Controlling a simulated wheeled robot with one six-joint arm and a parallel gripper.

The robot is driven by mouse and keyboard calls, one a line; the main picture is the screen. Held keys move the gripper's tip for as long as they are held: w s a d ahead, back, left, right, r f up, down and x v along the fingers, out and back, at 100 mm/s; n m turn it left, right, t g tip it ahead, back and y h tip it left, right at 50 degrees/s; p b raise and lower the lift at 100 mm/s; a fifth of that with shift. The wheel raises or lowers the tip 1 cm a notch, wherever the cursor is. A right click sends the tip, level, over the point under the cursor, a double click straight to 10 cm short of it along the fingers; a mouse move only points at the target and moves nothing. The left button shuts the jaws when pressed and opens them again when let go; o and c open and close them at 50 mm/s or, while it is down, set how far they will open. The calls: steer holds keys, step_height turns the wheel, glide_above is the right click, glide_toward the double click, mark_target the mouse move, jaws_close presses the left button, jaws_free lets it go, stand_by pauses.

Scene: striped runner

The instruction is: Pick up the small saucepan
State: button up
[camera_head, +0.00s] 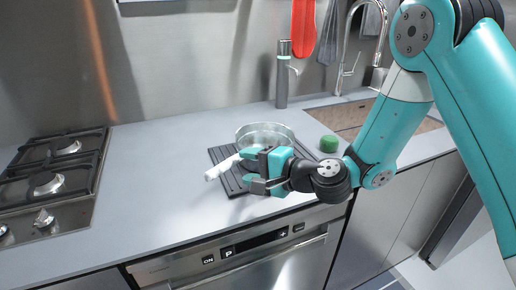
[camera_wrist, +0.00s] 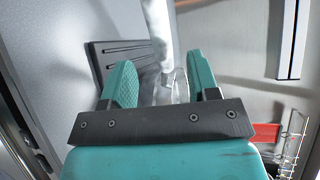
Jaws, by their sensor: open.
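The small saucepan (camera_head: 266,131) is shiny and metallic or glass-like, with a pale handle (camera_head: 221,168) pointing left and toward the front. It rests on a black ridged mat (camera_head: 230,188) on the counter. My gripper (camera_head: 246,166) is open at the saucepan's near side, close to the handle, and hides part of the pan. In the wrist view, the pale handle (camera_wrist: 159,25) runs upward past the gap between my two teal fingers (camera_wrist: 162,80). A clear, shiny part of the pan shows between them. I cannot tell whether either finger touches it.
A green round object (camera_head: 329,144) sits right of the mat. Behind are a grey bottle-like dispenser (camera_head: 283,75), a faucet (camera_head: 345,60) and a sink (camera_head: 352,113). A gas hob (camera_head: 48,188) is at the left. The counter (camera_head: 150,175) between hob and mat is clear.

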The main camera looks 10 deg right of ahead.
mark_target(236, 161)
steer(key=p+x, duration=0.1)
steer(key=x, duration=0.1)
steer(key=p+x, duration=0.1)
steer(key=shift+w+a+r+p, duration=0.2)
steer(key=shift+w+a+p, duration=0.05)
steer(key=shift+w+p, duration=0.1)
steer(key=shift+w+a+f, duration=0.3)
jaws_close()
stand_by(0.8)
steer(key=shift+r, duration=0.15)
